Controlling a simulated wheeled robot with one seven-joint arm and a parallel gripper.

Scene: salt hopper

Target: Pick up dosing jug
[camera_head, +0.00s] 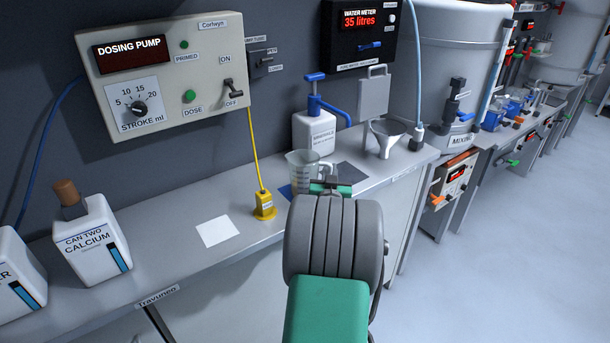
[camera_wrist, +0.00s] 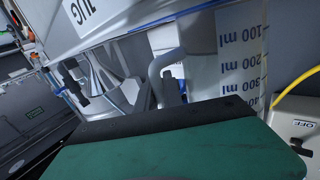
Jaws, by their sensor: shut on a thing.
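The dosing jug (camera_head: 301,170) is a clear measuring jug standing upright at the bench's back middle. In the wrist view the jug (camera_wrist: 232,50) shows upside down at the right, with ml marks on its wall. My gripper (camera_head: 330,184) is at the jug's right side, shut on its handle. In the wrist view my gripper's fingers (camera_wrist: 172,92) close around the grey handle (camera_wrist: 165,68). The jug's base is partly hidden, and I cannot tell whether it touches the bench.
A blue-pump bottle (camera_head: 315,132) stands behind the jug. A funnel (camera_head: 387,135) on a stand is to the right. The can two calcium (camera_head: 92,243) stands far left. The bench front is clear.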

